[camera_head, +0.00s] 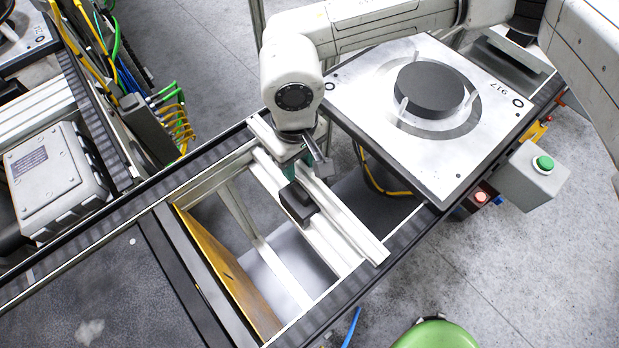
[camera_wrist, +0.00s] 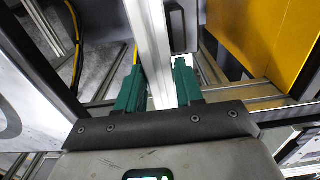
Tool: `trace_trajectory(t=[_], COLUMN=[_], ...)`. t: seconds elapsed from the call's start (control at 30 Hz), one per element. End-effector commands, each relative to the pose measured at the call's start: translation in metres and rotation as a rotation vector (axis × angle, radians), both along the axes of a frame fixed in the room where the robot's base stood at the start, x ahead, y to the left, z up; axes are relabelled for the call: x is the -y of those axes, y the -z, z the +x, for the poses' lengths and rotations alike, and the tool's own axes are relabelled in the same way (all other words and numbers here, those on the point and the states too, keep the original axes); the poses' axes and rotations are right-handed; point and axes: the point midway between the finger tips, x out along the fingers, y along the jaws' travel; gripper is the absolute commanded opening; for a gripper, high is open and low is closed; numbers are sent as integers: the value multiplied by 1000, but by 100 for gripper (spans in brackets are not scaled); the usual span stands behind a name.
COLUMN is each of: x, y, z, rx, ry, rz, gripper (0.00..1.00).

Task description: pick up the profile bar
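The profile bar (camera_head: 345,229) is a long, pale aluminium bar. It lies crosswise over the conveyor frame, and its ends reach over the dark rails. My gripper (camera_head: 297,163) is at the bar's upper left part, pointing down. In the wrist view, the bar (camera_wrist: 149,35) runs between the two green fingers of my gripper (camera_wrist: 158,78). The fingers stand on either side of it with no clear gap, so they look shut on it. The wrist hides part of the bar in the head view. I cannot tell whether the bar rests on the rails or is slightly raised.
A dark block (camera_head: 298,203) sits close beside the bar. A metal pallet with a dark disc (camera_head: 430,89) stands at upper right. A yellow-brown panel (camera_head: 228,272) lines the frame opening. A green-button box (camera_head: 533,175) stands at right. Cables hang below the pallet.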

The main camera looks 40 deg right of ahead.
Motion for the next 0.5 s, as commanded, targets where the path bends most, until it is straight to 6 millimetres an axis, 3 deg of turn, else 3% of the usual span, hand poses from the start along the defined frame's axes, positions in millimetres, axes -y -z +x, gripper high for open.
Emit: trace_trajectory(t=[0.37, 0.5], x=[0, 0], y=[0, -1], z=[0, 0], rx=[0, 0], ry=[0, 0], rz=[0, 0], gripper=[0, 0])
